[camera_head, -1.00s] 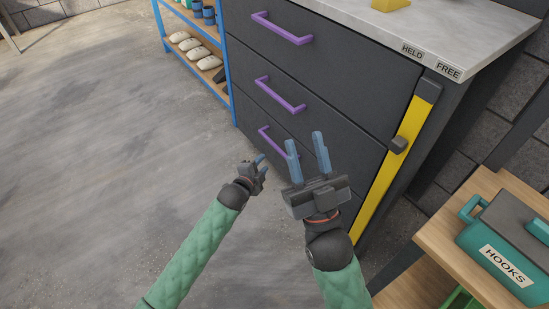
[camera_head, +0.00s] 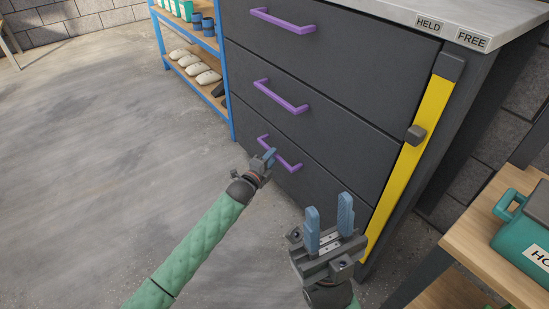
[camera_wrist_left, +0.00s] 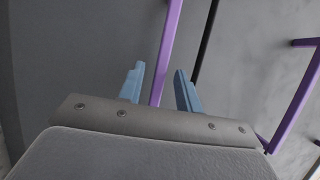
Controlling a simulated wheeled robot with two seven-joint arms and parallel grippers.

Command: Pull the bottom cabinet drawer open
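The dark grey cabinet has a stack of three drawers, each with a purple bar handle, and all look shut. The bottom drawer (camera_head: 335,172) has the lowest handle (camera_head: 285,162). My left gripper (camera_head: 269,158) is at the left part of that handle. In the left wrist view, a purple bar (camera_wrist_left: 171,45) runs between the fingers of my left gripper (camera_wrist_left: 160,88), with gaps on both sides, so it is open around the bar. My right gripper (camera_head: 329,222) is open and empty, low in front of the cabinet's right part.
A yellow upright bar (camera_head: 410,175) with a dark knob (camera_head: 415,135) runs down the cabinet's right front edge. Labels HELD and FREE are above. A blue-framed shelf (camera_head: 226,90) stands left; a wooden stand (camera_head: 490,250) with a teal box (camera_head: 525,235) is right. Floor at left is clear.

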